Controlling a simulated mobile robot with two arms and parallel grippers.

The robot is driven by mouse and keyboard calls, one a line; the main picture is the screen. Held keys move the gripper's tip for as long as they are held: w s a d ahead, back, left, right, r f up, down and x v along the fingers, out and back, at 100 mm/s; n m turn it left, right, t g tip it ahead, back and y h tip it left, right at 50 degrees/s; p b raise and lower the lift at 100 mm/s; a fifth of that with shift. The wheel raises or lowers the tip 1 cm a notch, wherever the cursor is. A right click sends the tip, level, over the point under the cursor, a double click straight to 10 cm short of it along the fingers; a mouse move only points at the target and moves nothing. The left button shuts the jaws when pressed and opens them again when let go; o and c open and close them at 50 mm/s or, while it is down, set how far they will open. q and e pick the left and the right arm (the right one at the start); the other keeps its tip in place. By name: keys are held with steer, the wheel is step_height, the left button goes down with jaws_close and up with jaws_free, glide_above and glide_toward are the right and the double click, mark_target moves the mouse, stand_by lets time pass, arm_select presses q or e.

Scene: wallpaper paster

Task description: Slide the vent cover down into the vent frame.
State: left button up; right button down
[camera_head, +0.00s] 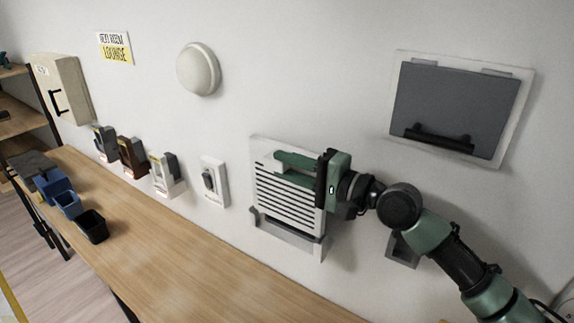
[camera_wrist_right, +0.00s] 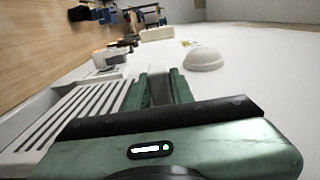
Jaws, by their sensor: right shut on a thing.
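The vent cover (camera_head: 285,192) is a white slatted panel on the wall, seen in the middle of the head view. The vent frame (camera_head: 290,237) shows as a grey lip around the cover's lower edge, with a pale backing plate behind. The cover's lower edge sits at the lip; how deep it is seated I cannot tell. My right gripper (camera_head: 293,160) is shut on the cover near its top, its green fingers reaching across from the right. In the right wrist view the cover (camera_wrist_right: 72,115) lies left of the fingers (camera_wrist_right: 166,82). My left gripper is not in view.
A wall switch (camera_head: 213,181) and several small dispensers are left of the vent. A grey hatch (camera_head: 437,104) is on the wall to the upper right, and a round lamp (camera_head: 198,70) to the upper left. The wooden counter (camera_head: 200,255) below is mostly clear, with bins at its left end.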

steer(key=shift+f+b, duration=1.95)
steer(key=shift+f, duration=0.8)
steer(key=c, duration=1.1)
jaws_free()
steer(key=b, duration=0.3)
glide_toward(287, 188)
step_height(287, 188, up, 2)
steer(key=s+a, duration=0.2)
steer(key=shift+r, duration=0.2)
